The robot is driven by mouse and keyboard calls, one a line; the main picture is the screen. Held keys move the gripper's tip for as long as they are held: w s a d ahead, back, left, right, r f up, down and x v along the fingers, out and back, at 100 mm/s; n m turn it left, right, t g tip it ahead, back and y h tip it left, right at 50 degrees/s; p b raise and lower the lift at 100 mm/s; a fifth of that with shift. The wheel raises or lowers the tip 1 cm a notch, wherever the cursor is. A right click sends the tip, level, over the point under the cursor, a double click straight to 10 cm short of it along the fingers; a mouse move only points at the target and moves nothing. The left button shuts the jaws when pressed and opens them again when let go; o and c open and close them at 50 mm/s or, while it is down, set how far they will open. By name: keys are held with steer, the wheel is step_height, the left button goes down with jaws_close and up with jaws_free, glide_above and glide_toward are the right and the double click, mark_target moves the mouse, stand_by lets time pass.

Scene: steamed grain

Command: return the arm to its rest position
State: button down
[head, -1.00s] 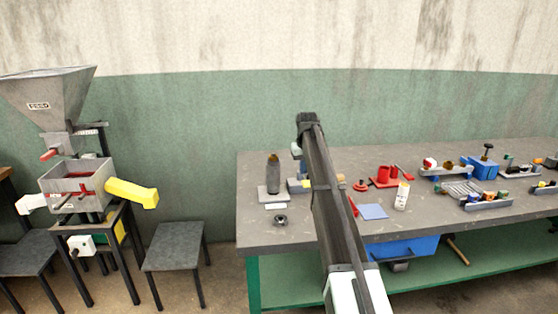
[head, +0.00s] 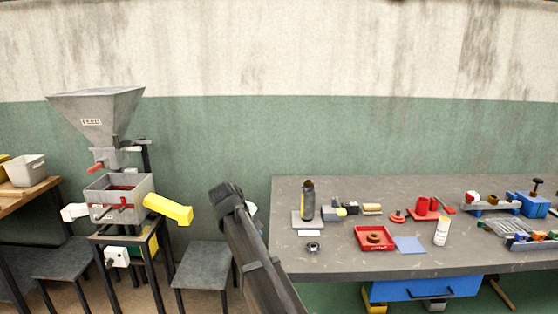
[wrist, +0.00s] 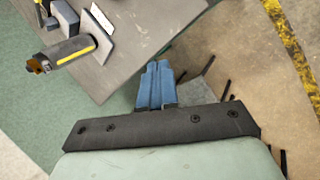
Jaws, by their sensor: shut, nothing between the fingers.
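My arm (head: 256,262) rises from the bottom of the head view, left of the grey workbench (head: 350,262). Its dark upper end stands in front of the green wall, clear of the bench top. My gripper (wrist: 159,66) shows in the wrist view as two blue fingers side by side, shut with nothing between them. The fingers are over the floor just off the bench edge. In the head view the fingers cannot be made out.
A dark bottle (head: 308,200) stands on a pad near the bench's left end. A red tray (head: 375,238), a blue sheet (head: 409,245) and a white container (head: 441,231) lie to its right. A hopper machine (head: 118,190) and a dark stool (head: 203,267) stand at left.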

steer(key=s+d+f+m+g, duration=0.15)
steer(key=s+f, duration=0.25)
steer(key=f, duration=0.6)
steer(key=s+d+f+m+g, duration=0.15)
steer(key=s+f, duration=0.35)
steer(key=f, duration=0.5)
steer(key=s+d+f+g, duration=0.1)
steer(key=s+d+f, duration=0.25)
steer(key=f, duration=0.65)
steer(key=s+d+f+m+g+y, duration=0.1)
steer(key=s+d+f+m+g, duration=0.1)
steer(key=s+d+f, duration=0.45)
steer(key=s+d+f+m+g+y, duration=0.1)
steer(key=s+d+f+g, duration=0.15)
steer(key=s+f, duration=0.65)
steer(key=s+d+f+m+g, duration=0.1)
steer(key=s+d+f, duration=0.2)
steer(key=s, duration=0.5)
steer(key=s+d+f+m+g+y, duration=0.1)
steer(key=s+d+f+m, duration=0.1)
steer(key=s, duration=0.7)
steer(key=s+d+f+m+g+y, duration=0.1)
steer(key=s+d+f, duration=0.3)
steer(key=s+f, duration=0.2)
steer(key=shift+s+f+m, duration=0.25)
steer(key=shift+s+m, duration=0.15)
steer(key=shift+s, duration=0.85)
steer(key=shift+d, duration=0.1)
